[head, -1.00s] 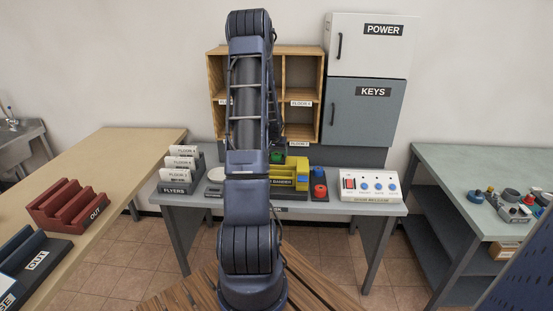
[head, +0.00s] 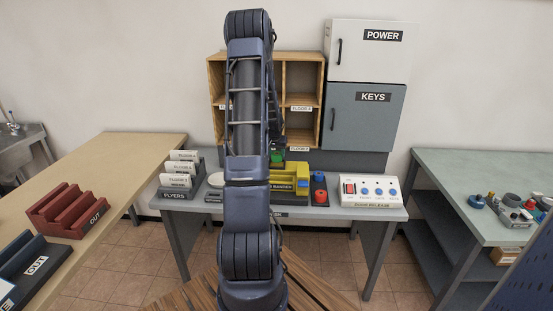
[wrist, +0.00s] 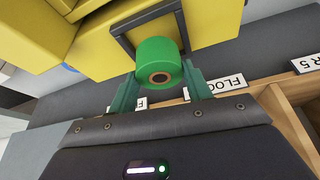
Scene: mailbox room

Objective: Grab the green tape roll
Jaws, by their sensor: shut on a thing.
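The green tape roll (wrist: 158,55) sits between the two fingers of my gripper (wrist: 160,85) in the wrist view. Its brown core faces the camera. My gripper is shut on it. A dark frame passes close behind the roll, beside the yellow bander (wrist: 215,22); I cannot tell whether they touch. In the head view, a small patch of green (head: 277,157) shows at my gripper, just above the yellow bander (head: 290,176) on the middle table. My arm hides part of this area.
A wooden pigeonhole shelf (head: 301,78) stands behind the table, left of the grey KEYS cabinet (head: 364,120). Flyer holders (head: 177,180) stand left of my arm.

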